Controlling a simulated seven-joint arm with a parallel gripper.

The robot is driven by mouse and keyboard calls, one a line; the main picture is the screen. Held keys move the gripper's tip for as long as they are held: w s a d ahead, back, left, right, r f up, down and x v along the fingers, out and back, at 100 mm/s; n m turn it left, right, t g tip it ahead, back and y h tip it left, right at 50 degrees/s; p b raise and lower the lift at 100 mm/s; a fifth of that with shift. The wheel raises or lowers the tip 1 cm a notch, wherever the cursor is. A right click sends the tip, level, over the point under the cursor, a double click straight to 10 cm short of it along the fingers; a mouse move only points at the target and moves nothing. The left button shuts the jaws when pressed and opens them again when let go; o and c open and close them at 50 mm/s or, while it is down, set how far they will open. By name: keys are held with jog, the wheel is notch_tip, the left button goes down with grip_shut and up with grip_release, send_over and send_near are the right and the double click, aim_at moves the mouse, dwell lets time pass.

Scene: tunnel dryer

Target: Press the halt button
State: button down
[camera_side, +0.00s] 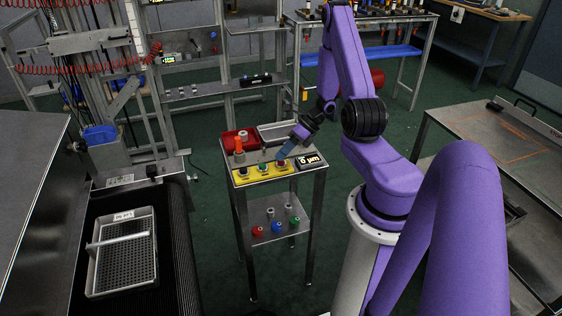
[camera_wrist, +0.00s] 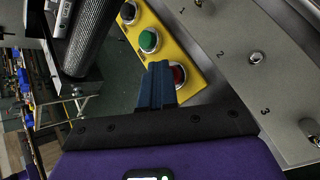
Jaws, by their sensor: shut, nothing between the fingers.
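A yellow button panel (camera_side: 252,175) lies along the front edge of a small metal stand. It carries a dark button (camera_side: 243,172), a green button (camera_side: 263,168) and a red button (camera_side: 281,163); no halt label is readable. In the wrist view the red button (camera_wrist: 179,75) is partly hidden behind the blue fingers, with the green button (camera_wrist: 149,40) and dark button (camera_wrist: 128,12) in line beyond. My gripper (camera_side: 284,154) is shut and empty, its fingertips (camera_wrist: 157,68) close over the red button. I cannot tell whether they touch it.
A small display (camera_side: 309,161) sits right of the panel. A plate with knobs numbered 1 to 3 (camera_wrist: 240,85) lies beside the panel. A lower shelf holds several coloured pieces (camera_side: 277,226).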

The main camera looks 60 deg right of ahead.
aim_at(284, 161)
jog(key=shift+r, duration=0.75)
jog(key=shift+r, duration=2.55)
